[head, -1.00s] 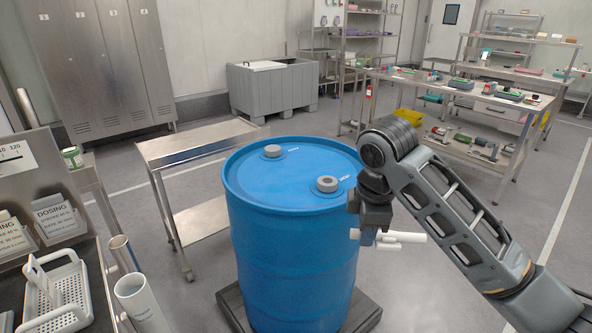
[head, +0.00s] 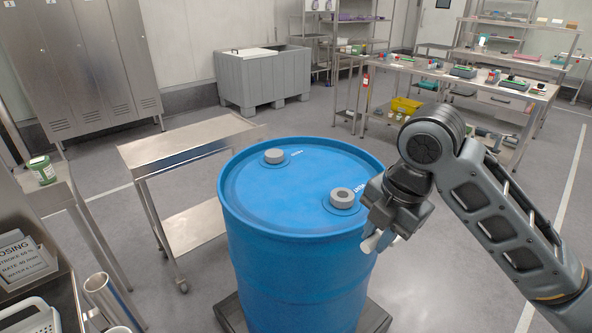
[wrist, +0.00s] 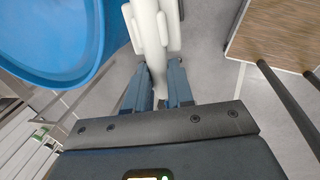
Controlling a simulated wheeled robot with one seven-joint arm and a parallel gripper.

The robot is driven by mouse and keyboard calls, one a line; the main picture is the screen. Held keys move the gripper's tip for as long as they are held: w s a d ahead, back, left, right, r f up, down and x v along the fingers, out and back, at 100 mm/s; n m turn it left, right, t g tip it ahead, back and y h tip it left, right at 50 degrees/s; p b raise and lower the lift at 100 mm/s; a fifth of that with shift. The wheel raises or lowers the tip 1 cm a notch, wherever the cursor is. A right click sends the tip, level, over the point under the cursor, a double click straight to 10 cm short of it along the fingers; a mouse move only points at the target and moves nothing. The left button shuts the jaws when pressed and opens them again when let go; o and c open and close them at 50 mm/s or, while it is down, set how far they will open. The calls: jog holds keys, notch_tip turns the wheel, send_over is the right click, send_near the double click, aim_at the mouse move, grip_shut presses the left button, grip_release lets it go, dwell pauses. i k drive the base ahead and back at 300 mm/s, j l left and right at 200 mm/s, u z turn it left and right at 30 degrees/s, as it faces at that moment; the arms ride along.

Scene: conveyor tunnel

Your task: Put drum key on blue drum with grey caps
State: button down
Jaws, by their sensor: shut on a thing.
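The blue drum (head: 300,240) stands upright on a dark base, with two grey caps on its top, one at the back left (head: 274,156) and one at the right (head: 342,197). My gripper (head: 376,232) is just right of the drum's rim, near the right cap. It is shut on the white drum key (head: 372,242), which is mostly hidden behind the fingers in the head view. In the wrist view the white key (wrist: 150,40) sticks out between the two fingers, beside the drum's blue edge (wrist: 60,35). The key is off the drum.
A steel cart (head: 185,145) stands left of the drum. A steel bench (head: 450,80) with tools is behind on the right, and a grey bin (head: 262,78) is behind.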

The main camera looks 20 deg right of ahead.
aim_at(282, 191)
jog(key=i, duration=0.9)
